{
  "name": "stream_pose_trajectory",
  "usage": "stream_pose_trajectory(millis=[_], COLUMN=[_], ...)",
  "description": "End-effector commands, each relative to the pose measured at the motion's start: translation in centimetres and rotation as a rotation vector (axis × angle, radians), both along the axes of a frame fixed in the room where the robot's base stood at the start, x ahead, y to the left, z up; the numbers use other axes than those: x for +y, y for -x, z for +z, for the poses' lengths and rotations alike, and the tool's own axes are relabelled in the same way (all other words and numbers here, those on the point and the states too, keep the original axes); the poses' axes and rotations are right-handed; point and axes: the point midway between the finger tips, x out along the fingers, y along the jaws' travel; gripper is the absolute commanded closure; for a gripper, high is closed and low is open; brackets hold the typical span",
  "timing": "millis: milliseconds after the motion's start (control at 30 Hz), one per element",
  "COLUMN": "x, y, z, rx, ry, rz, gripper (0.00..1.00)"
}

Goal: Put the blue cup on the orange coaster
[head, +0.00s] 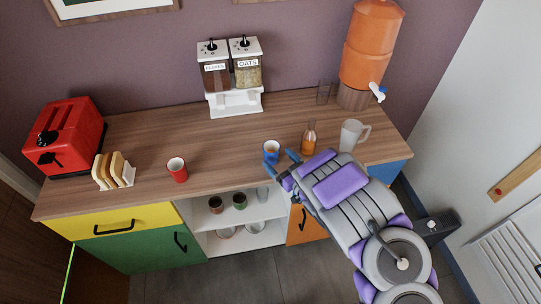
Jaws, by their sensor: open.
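The blue cup (271,152) stands upright on the wooden counter, near its front edge, in the head view. Whether a finger touches the cup, I cannot tell. I cannot make out an orange coaster in this view; my arm covers the right front part of the counter.
A red cup (177,169), toast rack (114,171) and red toaster (66,139) are left. Dispensers (231,78) and an orange urn (371,45) stand behind.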

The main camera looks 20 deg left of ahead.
Motion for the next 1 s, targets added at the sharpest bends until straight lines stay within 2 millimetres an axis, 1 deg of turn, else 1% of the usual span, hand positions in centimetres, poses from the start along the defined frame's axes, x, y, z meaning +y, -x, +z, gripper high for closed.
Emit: stream_pose_trajectory(millis=[167,400,500,733,767,1000], x=[0.9,3.7,4.5,4.4,4.4,4.5], y=[-0.5,-2.4,-3.0,-3.1,-3.1,-3.1], z=[0.0,0.1,0.3,0.4,0.4,0.4], rx=[0.0,-0.001,-0.001,0.002,0.002,0.002], ry=[0.001,0.003,0.001,0.001,0.001,0.002], rz=[0.001,0.002,0.002,0.0,0.0,0.0], gripper=[0.08,0.08,0.08,0.08,0.09,0.32])
